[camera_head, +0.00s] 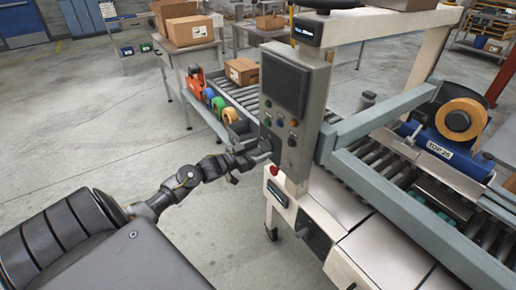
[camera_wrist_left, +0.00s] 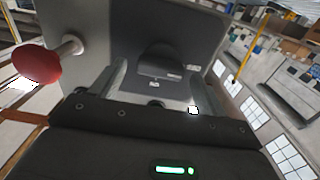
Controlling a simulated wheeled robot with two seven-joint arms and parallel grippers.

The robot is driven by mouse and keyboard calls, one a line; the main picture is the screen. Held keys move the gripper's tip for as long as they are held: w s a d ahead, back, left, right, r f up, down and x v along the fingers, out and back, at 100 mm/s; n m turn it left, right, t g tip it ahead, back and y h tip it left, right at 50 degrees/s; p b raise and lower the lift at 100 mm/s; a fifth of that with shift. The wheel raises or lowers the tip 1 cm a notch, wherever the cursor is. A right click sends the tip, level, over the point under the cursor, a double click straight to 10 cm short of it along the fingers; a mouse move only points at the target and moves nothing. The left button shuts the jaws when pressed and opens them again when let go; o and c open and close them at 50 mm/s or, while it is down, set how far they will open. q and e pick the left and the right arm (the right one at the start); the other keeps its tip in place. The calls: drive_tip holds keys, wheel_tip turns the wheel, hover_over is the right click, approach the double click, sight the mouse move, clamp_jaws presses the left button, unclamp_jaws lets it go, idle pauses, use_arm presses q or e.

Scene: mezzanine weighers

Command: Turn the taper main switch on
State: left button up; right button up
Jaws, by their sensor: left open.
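The taper (camera_head: 345,245) stands at the right, with an upright grey control panel (camera_head: 312,125) carrying a dark screen and small buttons. In the left wrist view, a black switch knob (camera_wrist_left: 157,62) sits on a dark plate with small white labels, which are too small to read. My left gripper (camera_head: 262,156) is at the panel's lower left edge. In the left wrist view its two fingers (camera_wrist_left: 158,88) are apart, one on each side of the knob; contact cannot be told. The knob is not distinguishable in the head view. My right gripper is out of view.
A red mushroom button (camera_wrist_left: 38,65) sticks out beside the left finger; it also shows below the panel in the head view (camera_head: 274,170). A roller conveyor (camera_head: 240,95) with a cardboard box (camera_head: 241,71) runs behind. The floor at left is clear.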

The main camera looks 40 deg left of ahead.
use_arm(q)
drive_tip(key=shift+w, duration=0.15)
drive_tip(key=shift+c, duration=0.3)
drive_tip(key=c, duration=0.9)
